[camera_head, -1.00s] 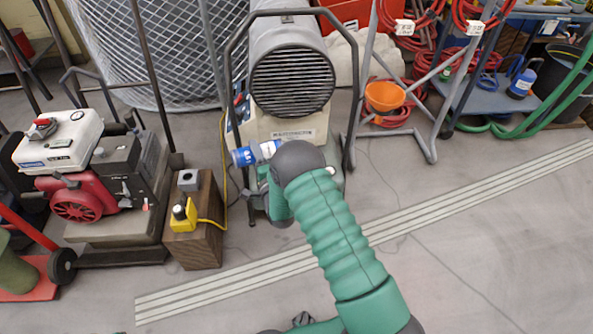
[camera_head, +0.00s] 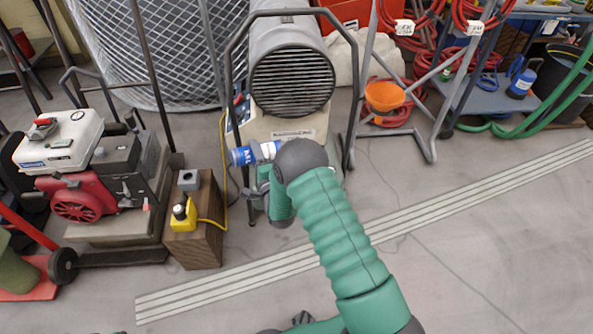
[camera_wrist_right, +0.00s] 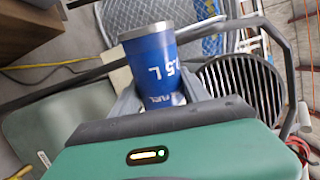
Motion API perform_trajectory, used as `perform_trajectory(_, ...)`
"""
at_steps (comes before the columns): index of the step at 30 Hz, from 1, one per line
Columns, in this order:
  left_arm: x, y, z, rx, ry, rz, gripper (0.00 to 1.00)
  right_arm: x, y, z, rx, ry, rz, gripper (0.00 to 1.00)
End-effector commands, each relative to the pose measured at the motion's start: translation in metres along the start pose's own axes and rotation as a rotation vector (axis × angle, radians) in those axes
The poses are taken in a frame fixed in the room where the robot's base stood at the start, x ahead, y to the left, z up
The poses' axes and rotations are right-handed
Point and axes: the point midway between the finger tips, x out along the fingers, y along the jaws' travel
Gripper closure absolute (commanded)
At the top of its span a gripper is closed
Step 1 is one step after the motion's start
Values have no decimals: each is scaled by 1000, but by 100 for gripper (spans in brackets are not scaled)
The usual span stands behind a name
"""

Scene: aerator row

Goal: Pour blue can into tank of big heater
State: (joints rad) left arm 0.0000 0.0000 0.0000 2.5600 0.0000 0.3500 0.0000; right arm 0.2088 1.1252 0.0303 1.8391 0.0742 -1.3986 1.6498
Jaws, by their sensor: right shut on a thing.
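A blue can (camera_head: 243,155) with white lettering lies nearly sideways in the head view, its blue end to the left, in front of the big heater (camera_head: 292,82). My right gripper (camera_wrist_right: 158,98) is shut on the can, which stands between its fingers in the wrist view. The can's grey metal end faces up in that view. The heater's pale tank (camera_head: 285,130) is below its grey barrel, partly hidden by the can and my right arm. I cannot make out the tank's opening or any liquid.
The heater's dark tube frame (camera_head: 228,90) rises close beside the can. A wooden block (camera_head: 197,240) with a yellow device and a red-and-white engine (camera_head: 75,165) stand to the left. An orange funnel (camera_head: 384,96) hangs on a grey stand to the right. Another blue container (camera_head: 521,82) sits on a shelf.

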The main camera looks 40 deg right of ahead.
Motion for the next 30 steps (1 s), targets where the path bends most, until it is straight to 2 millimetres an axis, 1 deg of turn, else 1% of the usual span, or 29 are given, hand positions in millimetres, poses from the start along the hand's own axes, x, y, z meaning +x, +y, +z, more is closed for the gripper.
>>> perform_trajectory(18,-1,0,0,0,0,0,64,-2,0,12,14,-1,-1,93)
perform_trajectory(30,-1,0,0,0,0,0,64,-1,1,17,23,-1,-1,93)
